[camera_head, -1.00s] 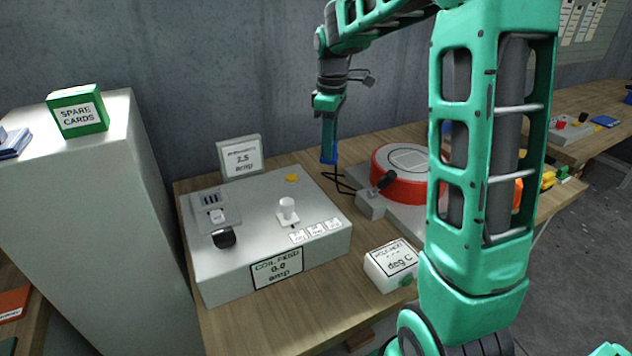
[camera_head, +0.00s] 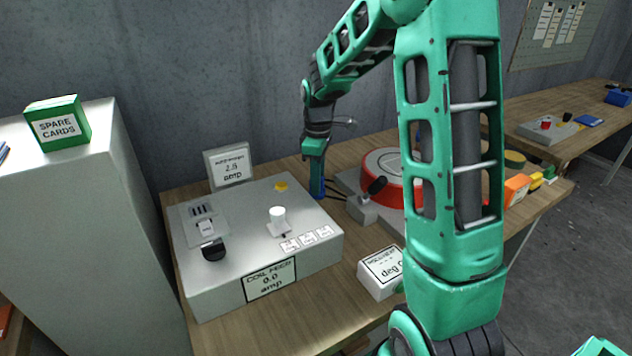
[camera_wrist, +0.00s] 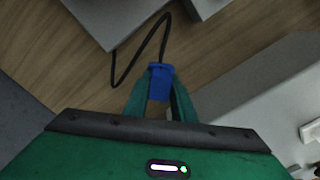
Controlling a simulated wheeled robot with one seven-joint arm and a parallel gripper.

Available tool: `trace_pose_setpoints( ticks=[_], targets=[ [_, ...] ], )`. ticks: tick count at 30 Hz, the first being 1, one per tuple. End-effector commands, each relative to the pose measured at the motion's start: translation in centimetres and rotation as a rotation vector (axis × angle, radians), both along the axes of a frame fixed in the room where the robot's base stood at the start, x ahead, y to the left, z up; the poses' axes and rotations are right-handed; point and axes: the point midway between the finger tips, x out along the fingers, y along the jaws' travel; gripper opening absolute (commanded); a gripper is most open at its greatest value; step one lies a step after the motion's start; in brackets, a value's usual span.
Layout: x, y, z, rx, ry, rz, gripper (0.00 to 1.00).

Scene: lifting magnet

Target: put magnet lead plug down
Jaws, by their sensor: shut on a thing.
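The magnet lead plug is a blue block (camera_wrist: 160,80) held between the two green fingers of my gripper (camera_wrist: 160,100) in the wrist view. A black cable runs from the plug's far end and loops toward the grey base at the top. In the head view my gripper (camera_head: 317,180) points straight down behind the back right corner of the coil feed box (camera_head: 240,270), with the blue plug (camera_head: 317,190) at its tip, low over the wooden table. The box partly hides the tip, so I cannot tell whether the plug touches the table. The red round magnet (camera_head: 385,180) stands to the right.
A small grey box with a black lever (camera_head: 366,205) stands right of the gripper. A white "deg C" meter (camera_head: 380,272) sits at the table front. An amp display (camera_head: 229,166) stands behind the coil feed box. Bare wood (camera_wrist: 215,45) lies around the plug.

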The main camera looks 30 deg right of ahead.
Motion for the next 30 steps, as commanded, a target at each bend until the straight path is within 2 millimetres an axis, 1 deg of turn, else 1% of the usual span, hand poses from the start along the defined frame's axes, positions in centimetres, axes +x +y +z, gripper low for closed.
trace_pose_setpoints(
  ticks=[7, 16, 17, 18, 19, 27, 30],
  targets=[
    [0.02, 0.06, -0.02, 0.000, -0.001, 0.001, 0.00],
    [0.02, 0.08, -0.77, -0.001, -0.002, 0.001, 0.00],
    [0.03, 0.07, -0.74, -0.001, -0.002, 0.001, 0.30],
    [0.02, 0.08, -0.73, -0.001, -0.002, 0.001, 0.40],
    [0.02, 0.08, -0.72, -0.001, -0.002, 0.001, 0.42],
    [0.03, 0.09, -0.67, -0.001, -0.002, 0.001, 0.42],
    [0.06, 0.08, -0.23, -0.001, -0.003, 0.001, 0.42]
  ],
)
